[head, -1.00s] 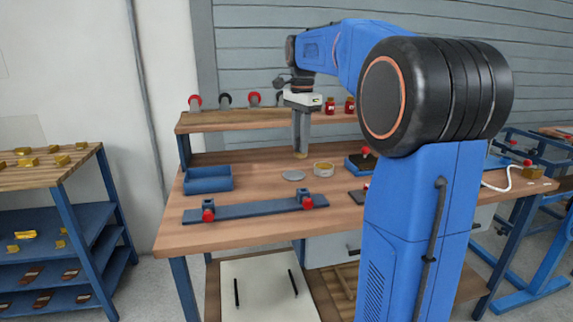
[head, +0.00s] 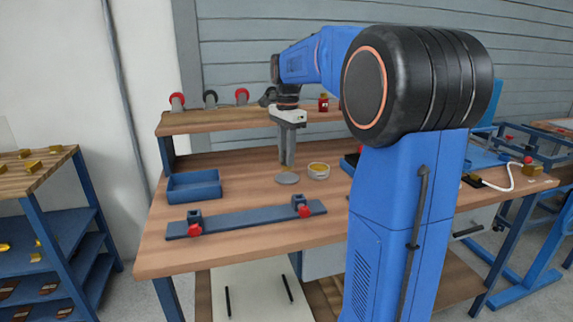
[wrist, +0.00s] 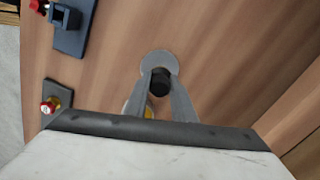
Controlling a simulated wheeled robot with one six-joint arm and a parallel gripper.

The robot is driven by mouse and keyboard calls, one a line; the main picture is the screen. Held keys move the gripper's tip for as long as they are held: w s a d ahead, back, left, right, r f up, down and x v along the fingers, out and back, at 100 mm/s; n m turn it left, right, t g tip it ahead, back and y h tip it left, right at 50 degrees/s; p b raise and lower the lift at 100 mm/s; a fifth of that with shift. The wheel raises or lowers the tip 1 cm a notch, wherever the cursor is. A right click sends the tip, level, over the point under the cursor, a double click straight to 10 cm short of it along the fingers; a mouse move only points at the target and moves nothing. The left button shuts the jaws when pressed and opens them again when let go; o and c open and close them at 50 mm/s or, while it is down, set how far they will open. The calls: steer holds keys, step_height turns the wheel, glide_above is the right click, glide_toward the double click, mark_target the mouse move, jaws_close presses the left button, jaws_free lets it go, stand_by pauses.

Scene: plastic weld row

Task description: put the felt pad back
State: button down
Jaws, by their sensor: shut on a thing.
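My gripper (head: 287,163) points straight down over the bench, just above a flat grey disc (head: 287,178). In the wrist view its fingers (wrist: 160,84) are shut on a small dark round piece, which looks like the felt pad (wrist: 160,82). The grey disc (wrist: 157,58) shows behind and around that piece. I cannot tell whether the two touch. A round tin with yellow contents (head: 318,171) stands just right of the disc. In the wrist view the fingers mostly hide the tin.
A blue open tray (head: 194,186) and a dark rail with red-knobbed clamps (head: 250,218) lie to the left and front on the wooden bench (head: 260,247). A raised shelf (head: 215,121) runs behind my gripper. Bare wood lies between rail and disc.

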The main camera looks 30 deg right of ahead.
steer(key=shift+f, duration=1.6)
steer(key=shift+f, duration=0.1)
steer(key=c, duration=1.5)
jaws_free()
step_height(320, 180, up, 12)
steer(key=shift+r, duration=0.1)
